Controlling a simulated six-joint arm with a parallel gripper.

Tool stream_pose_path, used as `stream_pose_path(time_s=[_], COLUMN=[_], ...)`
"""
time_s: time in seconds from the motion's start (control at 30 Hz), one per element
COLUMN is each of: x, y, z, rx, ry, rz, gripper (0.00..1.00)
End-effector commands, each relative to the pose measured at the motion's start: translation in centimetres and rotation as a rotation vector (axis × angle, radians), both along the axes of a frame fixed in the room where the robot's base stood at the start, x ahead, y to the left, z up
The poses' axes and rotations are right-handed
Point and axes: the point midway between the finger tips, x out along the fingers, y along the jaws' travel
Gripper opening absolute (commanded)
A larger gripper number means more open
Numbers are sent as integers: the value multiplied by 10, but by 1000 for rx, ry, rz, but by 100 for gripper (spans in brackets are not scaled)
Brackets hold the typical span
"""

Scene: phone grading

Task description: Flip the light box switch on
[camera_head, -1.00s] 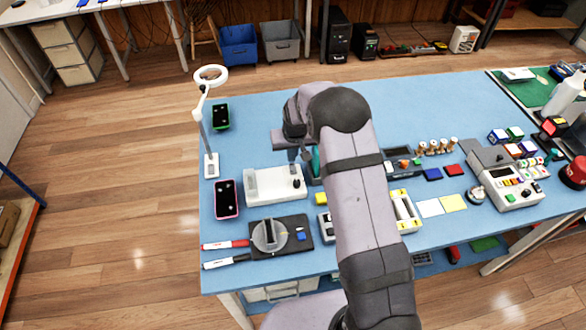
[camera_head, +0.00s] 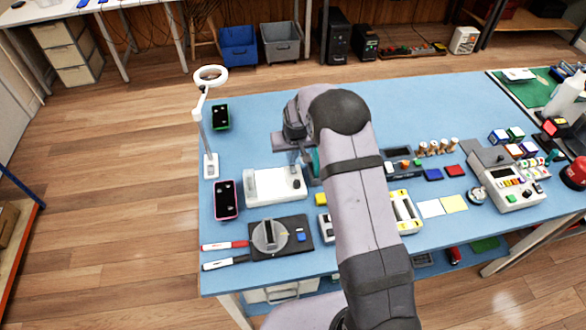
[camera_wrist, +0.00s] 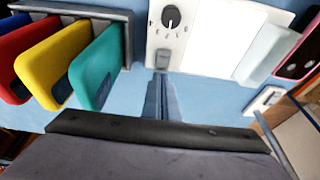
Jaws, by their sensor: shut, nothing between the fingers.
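The light box (camera_head: 270,187) is a white flat box on the blue table, left of my arm in the head view. In the wrist view its white top (camera_wrist: 215,38) carries a dark round dial (camera_wrist: 171,16) and a small grey switch (camera_wrist: 163,62) near the edge closest to my gripper. My gripper (camera_wrist: 160,82) is shut and empty, its fingertips just short of the switch in that picture. I cannot tell whether they touch it or which way the switch is set. In the head view my gripper (camera_head: 293,160) is at the box's far right edge, partly hidden by my arm.
Red, yellow and teal upright pieces (camera_wrist: 98,65) stand in a grey holder (camera_wrist: 125,30) close left of my gripper in the wrist view. A pink-edged phone (camera_head: 226,199) lies left of the box. A lamp base (camera_head: 210,166) stands beyond it. Bare table lies behind the box.

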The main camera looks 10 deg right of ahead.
Motion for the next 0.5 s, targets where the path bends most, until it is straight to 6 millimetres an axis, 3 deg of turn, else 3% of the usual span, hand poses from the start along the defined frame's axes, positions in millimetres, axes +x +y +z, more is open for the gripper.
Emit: stream_pose_path(time_s=[0.5], x=[0], y=[0], z=[38], rx=[0], ry=[-2], rz=[0], gripper=[0])
